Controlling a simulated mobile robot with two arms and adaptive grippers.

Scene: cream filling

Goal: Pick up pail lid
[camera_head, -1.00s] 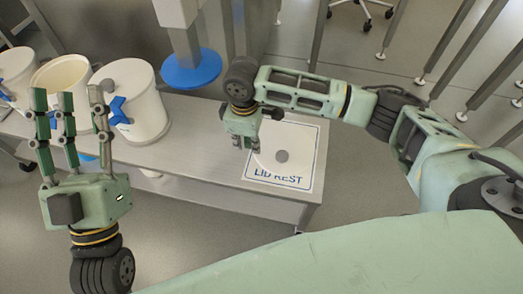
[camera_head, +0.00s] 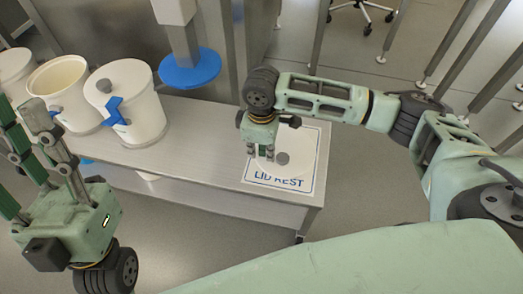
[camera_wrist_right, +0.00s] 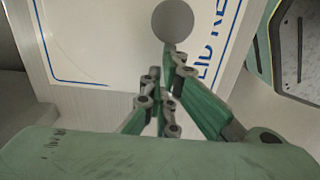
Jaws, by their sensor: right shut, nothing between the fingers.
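A white round pail lid (camera_head: 300,148) with a grey knob (camera_head: 283,158) lies on the square LID REST mat (camera_head: 305,188) at the right end of the bench. My right gripper (camera_head: 260,155) points down over the lid, just left of the knob. In the right wrist view its fingers (camera_wrist_right: 165,85) are drawn together with nothing between them; the knob (camera_wrist_right: 172,22) is beyond the fingertips, and the lid (camera_wrist_right: 110,40) spreads around it. Whether the fingers touch the lid I cannot tell. My left gripper (camera_head: 40,135) is at the lower left, fingers spread and empty.
On the bench (camera_head: 195,175) stand a white pail (camera_head: 140,112) with a grey-knobbed lid and blue clip, and an open pail (camera_head: 60,85). Another white pail (camera_head: 14,68) is partly cut off. A blue disc (camera_head: 190,70) hangs on a column behind. The bench middle is clear.

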